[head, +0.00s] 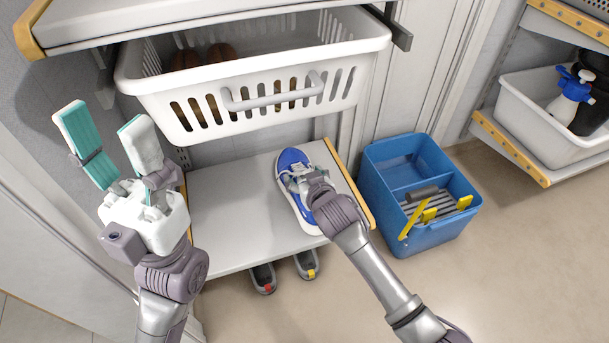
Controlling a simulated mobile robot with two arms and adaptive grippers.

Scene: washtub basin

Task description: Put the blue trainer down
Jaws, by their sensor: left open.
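The blue trainer (291,158), with a white sole, sits on the light grey lower shelf (230,215), near its right edge. My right gripper (298,180) is over the middle of the trainer and hides part of its top. Its fingers are small and partly hidden by its own body, so I cannot tell whether they grip the shoe. My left gripper (104,122) is at the left, raised and empty, with its two teal-padded fingers spread apart.
A white slotted basket (255,75) with brown items hangs above the shelf. Two grey shoes (263,279) (307,264) poke out below the shelf. A blue tub (440,235) stands at right. A white bin (545,130) holds a spray bottle (570,93). The shelf's left part is clear.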

